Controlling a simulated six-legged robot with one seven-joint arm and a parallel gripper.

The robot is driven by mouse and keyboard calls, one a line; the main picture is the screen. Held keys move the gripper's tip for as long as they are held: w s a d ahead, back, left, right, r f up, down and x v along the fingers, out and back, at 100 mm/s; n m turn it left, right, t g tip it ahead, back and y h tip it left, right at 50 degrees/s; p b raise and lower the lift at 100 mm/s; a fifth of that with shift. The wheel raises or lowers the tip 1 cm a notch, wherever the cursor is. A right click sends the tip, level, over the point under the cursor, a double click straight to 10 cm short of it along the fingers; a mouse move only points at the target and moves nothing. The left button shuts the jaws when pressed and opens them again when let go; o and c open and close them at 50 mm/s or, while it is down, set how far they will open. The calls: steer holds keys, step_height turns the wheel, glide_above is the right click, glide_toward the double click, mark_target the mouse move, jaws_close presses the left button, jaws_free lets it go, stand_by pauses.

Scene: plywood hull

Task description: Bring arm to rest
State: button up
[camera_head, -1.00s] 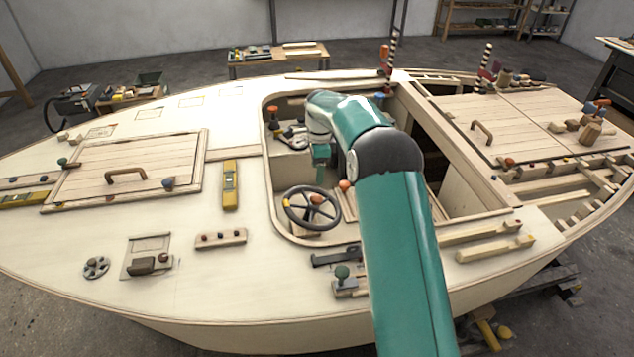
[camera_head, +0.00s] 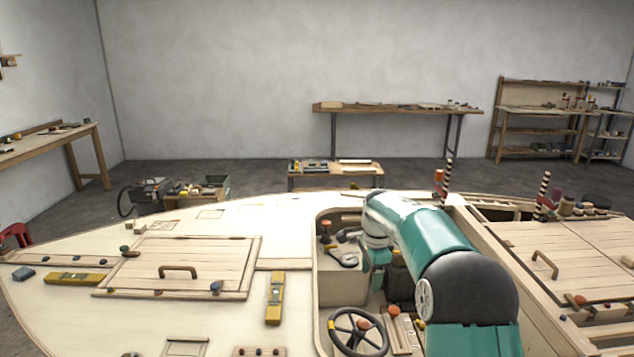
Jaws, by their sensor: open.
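My teal arm (camera_head: 440,235) rises from the bottom of the picture, bends at a dark elbow and reaches over the open cockpit of the plywood hull (camera_head: 60,325). Its white and teal wrist (camera_head: 377,240) is folded down into the cockpit. My gripper (camera_head: 345,250) appears at the end of the wrist, small and partly hidden by the cockpit clutter. It looks open, with nothing seen between its jaws. The steering wheel (camera_head: 357,331) is below it in the picture, apart from the arm.
A hatch with a handle (camera_head: 178,270) and a yellow level (camera_head: 274,298) lie on the deck left of the cockpit. Another hatch panel (camera_head: 575,262) is at right. A striped post (camera_head: 447,180) stands behind my arm. A low bench (camera_head: 335,170) stands beyond the hull.

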steer(key=s+r+n+t, duration=0.1)
steer(key=s+r+n, duration=0.3)
steer(key=s+r, duration=0.4)
steer(key=s+r+n+t, duration=0.1)
steer(key=s+r+n, duration=0.4)
steer(key=s, duration=0.5)
steer(key=s+f+n+t, duration=0.2)
steer(key=s+n, duration=0.4)
steer(key=s, duration=1.6)
steer(key=shift+f+n+t, duration=0.35)
steer(key=shift+n+t, duration=0.05)
steer(key=shift+t, duration=0.1)
